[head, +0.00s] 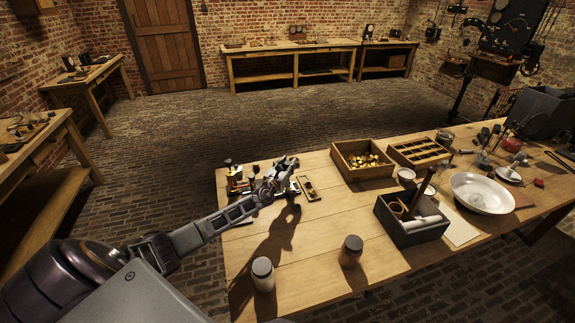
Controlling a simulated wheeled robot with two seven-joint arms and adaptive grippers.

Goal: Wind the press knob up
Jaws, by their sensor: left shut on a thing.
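A small press-like apparatus with dark and brass parts (238,182) stands at the left far corner of the wooden table. My left arm reaches in from the lower left. My left gripper (284,170) is at the right end of this group of small parts, above the table. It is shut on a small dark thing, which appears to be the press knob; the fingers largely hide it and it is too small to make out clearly. My right gripper is not in view.
A small wooden tray (309,188) lies just right of my left gripper. A wooden box with brass pieces (337,160), a divided box (436,151) and a grey tool box (394,235) stand further right. Two jars (263,274) (351,252) stand near the front edge.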

